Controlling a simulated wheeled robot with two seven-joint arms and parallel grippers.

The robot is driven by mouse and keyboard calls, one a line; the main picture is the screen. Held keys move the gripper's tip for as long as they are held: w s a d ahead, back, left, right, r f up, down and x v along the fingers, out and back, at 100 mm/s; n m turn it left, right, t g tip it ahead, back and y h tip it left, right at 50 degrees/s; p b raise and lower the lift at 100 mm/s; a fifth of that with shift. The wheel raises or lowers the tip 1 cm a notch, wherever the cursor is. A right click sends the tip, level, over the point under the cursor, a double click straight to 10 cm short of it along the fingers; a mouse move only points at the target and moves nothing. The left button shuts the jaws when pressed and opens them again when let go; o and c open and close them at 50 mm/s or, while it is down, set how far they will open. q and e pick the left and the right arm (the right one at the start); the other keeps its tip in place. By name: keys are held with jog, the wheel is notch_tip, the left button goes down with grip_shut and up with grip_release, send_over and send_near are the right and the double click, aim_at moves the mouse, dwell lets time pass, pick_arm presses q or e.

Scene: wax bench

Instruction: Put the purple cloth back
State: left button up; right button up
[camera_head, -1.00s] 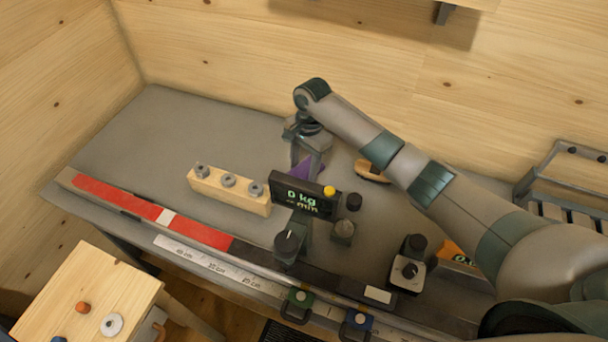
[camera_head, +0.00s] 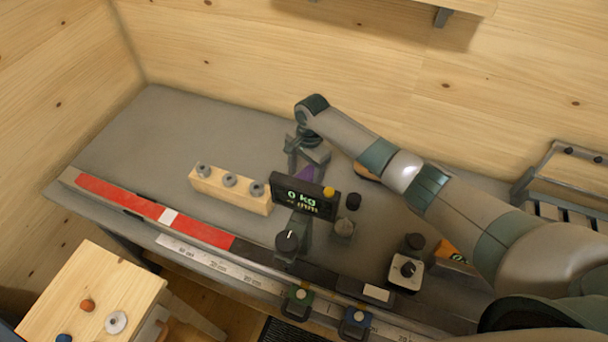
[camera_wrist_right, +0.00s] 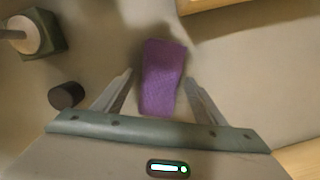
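The purple cloth (camera_head: 304,173) lies on the grey bench behind the display unit, which hides part of it in the head view. In the right wrist view the cloth (camera_wrist_right: 163,72) is a narrow purple strip, seen between the two fingers. My right gripper (camera_wrist_right: 159,78) is open, with a gap on each side of the cloth. In the head view my right gripper (camera_head: 298,164) points down at the cloth. I cannot tell its exact height above the bench. My left gripper is in no view.
The display unit (camera_head: 302,197) with knobs stands just in front of the cloth. A wooden block (camera_head: 228,190) with several metal pieces sits left of it. A grey rack (camera_head: 560,190) stands at the right. The bench's back left is clear.

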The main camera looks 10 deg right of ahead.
aim_at(307, 176)
jog(key=shift+r, duration=0.15)
notch_tip(307, 176, up, 12)
jog(key=d+b, duration=0.1)
jog(key=b, duration=0.1)
jog(key=shift+w+b, duration=0.4)
jog(key=shift+d, duration=0.1)
dwell(0.8)
